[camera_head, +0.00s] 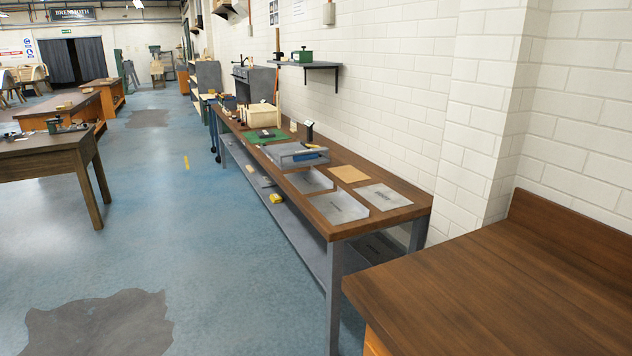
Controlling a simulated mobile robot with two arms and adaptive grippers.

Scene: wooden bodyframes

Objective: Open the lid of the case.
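I cannot tell for sure which thing is the case. A grey, box-like item (284,158) with something blue in it stands on the long workbench (340,226) along the wall, at the middle of the view. A pale cream box (262,115) stands farther back on the same bench. It is too small to tell whether either has a lid or how it stands. Neither of my grippers is in view.
Flat grey plates (340,207) and a tan sheet (348,173) lie on the bench's near half. A bare brown worktop (500,290) fills the lower right. A wooden table (40,152) stands at left. The blue-grey floor (215,260) between is open.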

